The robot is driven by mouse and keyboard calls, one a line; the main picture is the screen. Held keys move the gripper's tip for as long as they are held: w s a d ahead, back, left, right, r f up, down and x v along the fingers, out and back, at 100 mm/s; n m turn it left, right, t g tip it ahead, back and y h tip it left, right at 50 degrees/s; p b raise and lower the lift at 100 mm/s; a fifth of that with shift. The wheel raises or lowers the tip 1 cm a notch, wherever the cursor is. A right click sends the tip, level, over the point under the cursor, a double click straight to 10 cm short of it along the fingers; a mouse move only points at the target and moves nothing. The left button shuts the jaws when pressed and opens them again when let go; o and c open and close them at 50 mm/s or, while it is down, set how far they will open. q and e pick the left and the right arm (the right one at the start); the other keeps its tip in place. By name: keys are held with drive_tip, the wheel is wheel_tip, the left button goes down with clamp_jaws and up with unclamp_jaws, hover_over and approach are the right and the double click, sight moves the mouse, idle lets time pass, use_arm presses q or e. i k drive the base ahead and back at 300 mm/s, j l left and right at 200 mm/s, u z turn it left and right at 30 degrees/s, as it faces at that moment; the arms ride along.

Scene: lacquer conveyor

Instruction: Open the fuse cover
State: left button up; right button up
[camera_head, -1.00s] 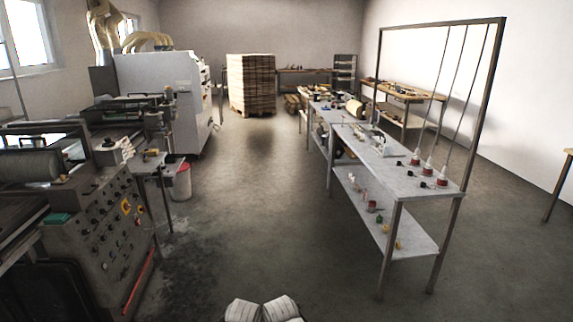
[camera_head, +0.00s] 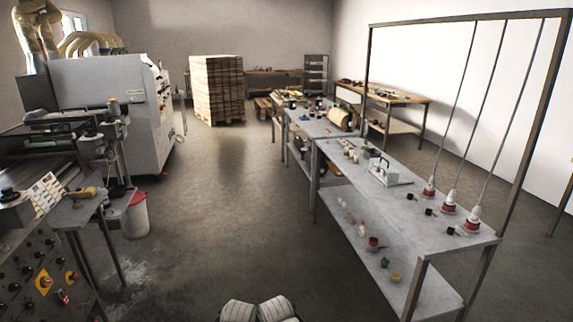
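I cannot pick out a fuse cover in this view. A control panel (camera_head: 38,270) with several dark knobs and a few yellow and red switches stands at the lower left, cut off by the frame edge. Neither gripper shows; only two white rounded parts, which look like mine, show at the bottom centre.
A metal workbench (camera_head: 340,205) with a lower shelf stands at the right. A white machine (camera_head: 100,100) stands at the left, with a white bin (camera_head: 136,218) in front. A stack of boards (camera_head: 217,88) stands at the back. The middle floor is clear.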

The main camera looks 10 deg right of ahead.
sight(394, 171)
drive_tip(key=i+l+z, duration=0.15)
drive_tip(key=i, duration=0.4)
drive_tip(key=i+z, duration=0.2)
drive_tip(key=i, duration=0.35)
drive_tip(key=i+z, duration=0.15)
drive_tip(key=i, duration=0.35)
drive_tip(key=i+j+z, duration=0.15)
drive_tip(key=i, duration=0.4)
drive_tip(key=i+j+z, duration=0.15)
drive_tip(key=i, duration=0.4)
drive_tip(key=i+z, duration=0.45)
drive_tip(key=i+j+z, duration=0.2)
drive_tip(key=z, duration=0.25)
drive_tip(key=i+j+z, duration=0.25)
drive_tip(key=z, duration=0.2)
